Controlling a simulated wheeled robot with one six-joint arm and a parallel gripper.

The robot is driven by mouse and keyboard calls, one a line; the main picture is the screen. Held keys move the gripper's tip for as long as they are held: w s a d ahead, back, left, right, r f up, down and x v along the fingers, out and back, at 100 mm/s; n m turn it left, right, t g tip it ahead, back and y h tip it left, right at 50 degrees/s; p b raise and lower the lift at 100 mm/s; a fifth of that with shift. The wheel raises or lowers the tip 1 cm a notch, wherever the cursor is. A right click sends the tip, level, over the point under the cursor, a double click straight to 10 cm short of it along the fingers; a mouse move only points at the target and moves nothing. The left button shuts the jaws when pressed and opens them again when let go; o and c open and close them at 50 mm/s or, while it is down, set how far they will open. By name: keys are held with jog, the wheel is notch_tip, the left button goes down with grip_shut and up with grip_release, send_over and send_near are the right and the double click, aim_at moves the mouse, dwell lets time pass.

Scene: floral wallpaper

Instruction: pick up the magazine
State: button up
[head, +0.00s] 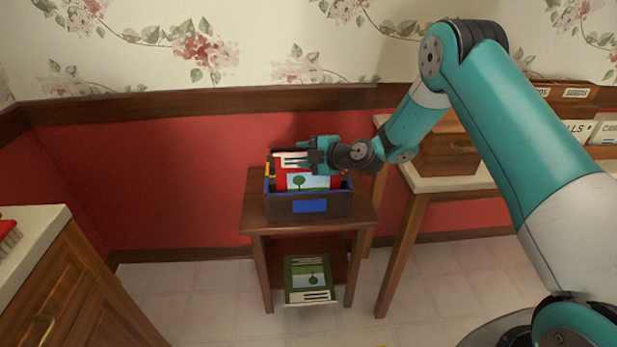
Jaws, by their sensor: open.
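A magazine (308,182) with a red cover and a picture of a tree stands upright in a dark box with a blue rim (322,205) on a small wooden side table. A second magazine, green with a similar tree picture (308,279), lies on the table's lower shelf. My gripper (310,154) is open at the top of the red magazine and covers part of its upper edge. I cannot tell whether the fingers touch it or stand around it.
The small wooden table (256,222) stands against the red wall. A taller table (450,184) with a wooden box (448,155) and other boxes is close on its right. A wooden cabinet (75,290) is at the left. The tiled floor (195,300) between is clear.

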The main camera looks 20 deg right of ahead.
grip_shut()
